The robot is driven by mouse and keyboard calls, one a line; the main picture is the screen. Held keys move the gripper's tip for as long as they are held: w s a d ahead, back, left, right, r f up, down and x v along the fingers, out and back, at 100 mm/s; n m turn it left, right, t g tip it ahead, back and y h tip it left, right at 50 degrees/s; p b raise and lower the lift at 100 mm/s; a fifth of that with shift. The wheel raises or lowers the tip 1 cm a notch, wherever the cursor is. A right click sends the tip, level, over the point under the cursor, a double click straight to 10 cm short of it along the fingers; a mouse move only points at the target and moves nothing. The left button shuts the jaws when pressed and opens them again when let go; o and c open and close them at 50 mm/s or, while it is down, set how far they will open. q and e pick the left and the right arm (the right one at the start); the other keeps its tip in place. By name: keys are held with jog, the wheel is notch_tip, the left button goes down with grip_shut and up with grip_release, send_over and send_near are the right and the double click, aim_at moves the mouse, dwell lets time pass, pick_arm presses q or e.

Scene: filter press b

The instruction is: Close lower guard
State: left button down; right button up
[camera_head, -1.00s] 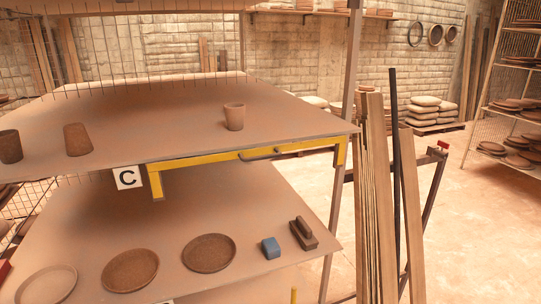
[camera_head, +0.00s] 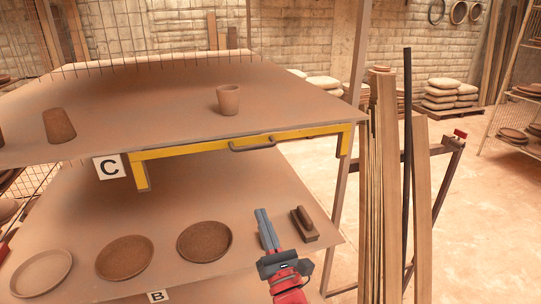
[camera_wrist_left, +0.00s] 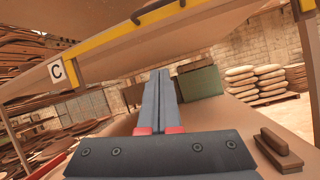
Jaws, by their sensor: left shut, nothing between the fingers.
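A yellow guard frame (camera_head: 190,149) with a dark bar handle (camera_head: 252,146) runs along the front edge of the upper shelf. Short legs point down at its ends. In the left wrist view the yellow bar (camera_wrist_left: 108,38) crosses the top, with the handle (camera_wrist_left: 150,12) at the upper edge. My left gripper (camera_head: 261,212) is shut and empty, over the lower shelf's front right part. It is below the handle and apart from it. In the left wrist view its fingers (camera_wrist_left: 159,75) point forward, pressed together.
The lower shelf (camera_head: 185,195) holds several plates (camera_head: 204,241) and a brown brush-like block (camera_head: 304,225) right of my gripper. A cup (camera_head: 229,99) stands on the upper shelf. Long boards (camera_head: 386,190) lean at the right, beside the rack post.

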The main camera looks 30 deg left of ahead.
pick_arm(q)
notch_tip(320, 180, up, 2)
jog(key=w+r+n+t, duration=0.1)
jog(key=n, duration=0.1)
jog(key=p, duration=0.9)
send_near(251, 143)
jog(key=x, duration=0.4)
jog(key=shift+s+r+h, duration=0.15)
jog(key=shift+r+h, duration=0.05)
jog(key=shift+h, duration=0.2)
jog(key=shift+f, duration=0.1)
